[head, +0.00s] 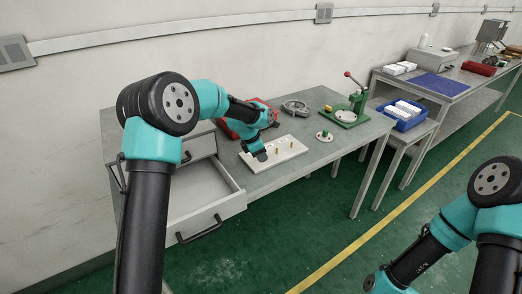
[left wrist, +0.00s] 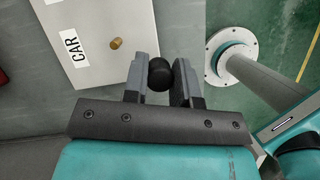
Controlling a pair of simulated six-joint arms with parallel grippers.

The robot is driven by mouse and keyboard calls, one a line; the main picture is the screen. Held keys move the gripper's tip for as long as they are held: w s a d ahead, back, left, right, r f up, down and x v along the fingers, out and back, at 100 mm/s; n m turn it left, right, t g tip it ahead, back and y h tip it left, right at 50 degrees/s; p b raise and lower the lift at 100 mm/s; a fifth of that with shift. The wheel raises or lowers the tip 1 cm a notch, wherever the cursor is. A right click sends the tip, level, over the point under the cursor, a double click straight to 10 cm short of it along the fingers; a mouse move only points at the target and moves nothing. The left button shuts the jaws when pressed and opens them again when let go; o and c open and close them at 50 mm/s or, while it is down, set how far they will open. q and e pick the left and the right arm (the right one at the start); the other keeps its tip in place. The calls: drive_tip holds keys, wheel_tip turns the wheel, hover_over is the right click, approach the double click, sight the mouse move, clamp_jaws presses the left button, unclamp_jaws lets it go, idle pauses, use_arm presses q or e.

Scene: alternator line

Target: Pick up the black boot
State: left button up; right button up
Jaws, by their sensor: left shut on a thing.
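The black boot (left wrist: 160,76) shows in the left wrist view as a dark rounded piece between the two fingers of my left gripper (left wrist: 160,66). The fingers are shut on it, one on each side. In the head view my left gripper (head: 259,154) is at the near left edge of a white board (head: 290,153) on the workbench, and the boot cannot be made out there. My right arm is at the lower right, and its gripper is out of the picture.
The board, lettered "CAR" in the left wrist view (left wrist: 112,14), has brass pegs (left wrist: 116,43). A red bin (head: 236,130), a grey metal part (head: 295,107) and a green press (head: 347,114) stand on the bench. An open drawer (head: 215,213) juts out below.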

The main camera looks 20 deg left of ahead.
use_arm(q)
drive_tip(key=s+d+r, duration=0.1)
drive_tip(key=s+d, duration=0.2)
drive_tip(key=s, duration=0.7)
drive_tip(key=shift+s, duration=0.2)
drive_tip(key=shift+r, duration=0.1)
